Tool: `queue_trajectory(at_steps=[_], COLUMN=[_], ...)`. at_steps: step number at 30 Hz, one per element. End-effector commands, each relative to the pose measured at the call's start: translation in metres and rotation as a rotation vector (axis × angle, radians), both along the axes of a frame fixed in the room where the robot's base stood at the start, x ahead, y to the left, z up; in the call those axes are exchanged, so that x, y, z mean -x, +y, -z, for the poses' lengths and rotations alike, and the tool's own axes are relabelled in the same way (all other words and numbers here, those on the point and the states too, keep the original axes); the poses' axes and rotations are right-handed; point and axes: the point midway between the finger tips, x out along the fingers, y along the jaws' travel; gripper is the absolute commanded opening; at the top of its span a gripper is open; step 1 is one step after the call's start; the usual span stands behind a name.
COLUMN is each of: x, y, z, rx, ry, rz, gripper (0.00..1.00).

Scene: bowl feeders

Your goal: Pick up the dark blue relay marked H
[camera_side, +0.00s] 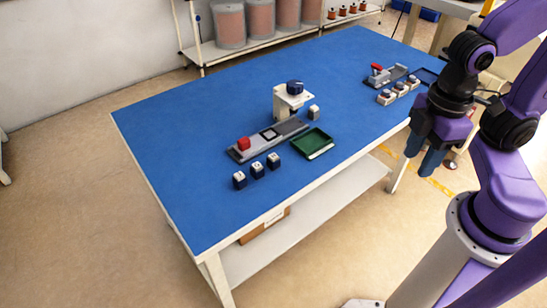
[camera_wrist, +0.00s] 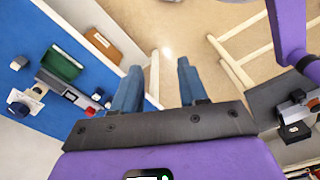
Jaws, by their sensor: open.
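Three dark blue relays with white tops stand in a slanted row on the blue table in the side view: a left one (camera_side: 239,180), a middle one (camera_side: 257,170) and a right one (camera_side: 273,160). Their marks are too small to read, so I cannot tell which is H. My gripper (camera_side: 431,158) hangs at the right, beyond the table's front edge and well away from the relays.
Behind the relays is a grey fixture (camera_side: 280,130) with a red block (camera_side: 244,144). A white stand (camera_side: 283,104) with a dark blue top and a green tray (camera_side: 319,150) are close by. A second station (camera_side: 398,76) with several blocks is at the far right. The table's left part is clear.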

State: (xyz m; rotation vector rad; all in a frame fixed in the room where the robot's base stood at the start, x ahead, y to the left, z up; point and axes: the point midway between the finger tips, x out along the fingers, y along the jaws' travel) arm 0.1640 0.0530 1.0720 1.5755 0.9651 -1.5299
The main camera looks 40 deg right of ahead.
Motion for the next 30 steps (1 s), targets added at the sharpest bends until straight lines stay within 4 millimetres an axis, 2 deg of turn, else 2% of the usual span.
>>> queue_trajectory(at_steps=[11,12,14,23,26,30], x=[0.000,0.000,0.000,-0.001,-0.010,-0.042], y=[0.000,0.000,0.000,0.001,0.007,0.029], z=[0.000,0.000,0.000,0.000,-0.001,-0.005], rx=[0.000,0.000,0.000,0.001,0.011,0.046], ry=[0.000,0.000,0.000,0.000,-0.004,-0.013], rz=[0.000,0.000,0.000,-0.001,-0.012,-0.052], gripper=[0.43,0.46,0.64,0.64,0.64,0.64])
